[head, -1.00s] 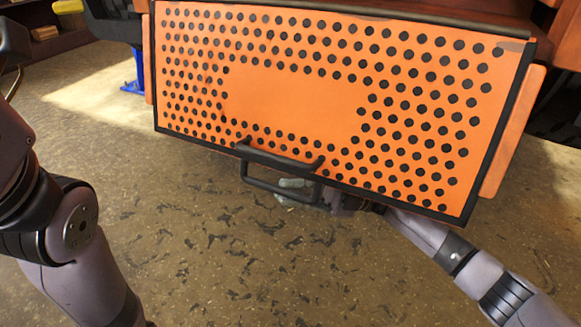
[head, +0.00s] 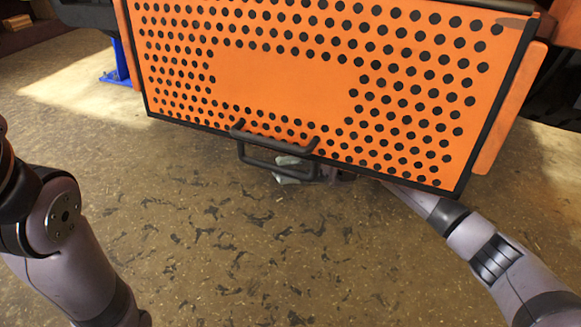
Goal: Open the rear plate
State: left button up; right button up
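The rear plate (head: 285,80) is an orange panel with rows of round black holes and a black frame. It fills the upper middle of the head view, its face towards me. A black bar handle (head: 275,162) sits at its lower edge. My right arm comes in from the right, under the plate's lower edge. My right gripper (head: 300,170) is behind the handle, mostly hidden by the handle and plate; a pale grey pad shows there. Whether its fingers close on the handle cannot be told. My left arm is at the left edge; its gripper is out of view.
Orange side panels flank the plate, the right one (head: 510,110) showing best. A blue stand (head: 116,65) is at the upper left, near a dark part of the machine. The brown, marked floor (head: 230,240) below the plate is clear.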

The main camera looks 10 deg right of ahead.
jog(key=o, duration=0.3)
jog(key=shift+o, duration=0.2)
jog(key=v, duration=1.2)
jog(key=shift+s+f, duration=0.15)
